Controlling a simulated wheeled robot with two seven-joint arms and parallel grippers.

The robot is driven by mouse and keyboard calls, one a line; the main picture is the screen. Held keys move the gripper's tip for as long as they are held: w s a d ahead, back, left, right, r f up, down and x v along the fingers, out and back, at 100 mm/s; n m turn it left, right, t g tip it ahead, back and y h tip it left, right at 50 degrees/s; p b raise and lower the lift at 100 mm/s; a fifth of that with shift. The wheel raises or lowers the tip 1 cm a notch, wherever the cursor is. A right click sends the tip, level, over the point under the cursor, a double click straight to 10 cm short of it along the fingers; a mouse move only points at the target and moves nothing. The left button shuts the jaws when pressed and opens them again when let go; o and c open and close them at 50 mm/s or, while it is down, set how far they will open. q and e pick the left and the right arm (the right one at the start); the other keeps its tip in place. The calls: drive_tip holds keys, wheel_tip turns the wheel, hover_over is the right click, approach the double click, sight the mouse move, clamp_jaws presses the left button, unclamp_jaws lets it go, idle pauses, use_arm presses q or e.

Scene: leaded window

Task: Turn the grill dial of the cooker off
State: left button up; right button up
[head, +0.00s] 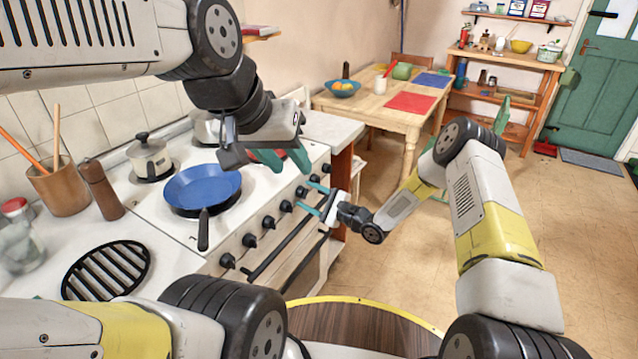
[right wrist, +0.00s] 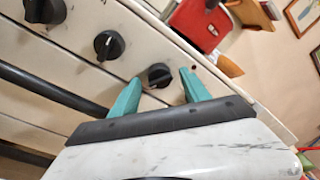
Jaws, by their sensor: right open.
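The white cooker (head: 222,238) stands at left with a row of several black dials along its front. No label shows which is the grill dial. In the right wrist view, the end dial (right wrist: 159,75) sits between the teal fingers of my right gripper (right wrist: 160,80), with a gap on each side. Another dial (right wrist: 109,45) is further left along the panel. In the head view my right gripper (head: 313,198) is open at the far end of the row.
A blue frying pan (head: 203,187) is on the hob, its handle over the front edge, with a lidded pot (head: 149,157) behind. A dark oven rail (head: 285,245) runs below the dials. A wooden table (head: 372,107) stands beyond; floor at right is clear.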

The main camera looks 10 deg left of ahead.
clamp_jaws()
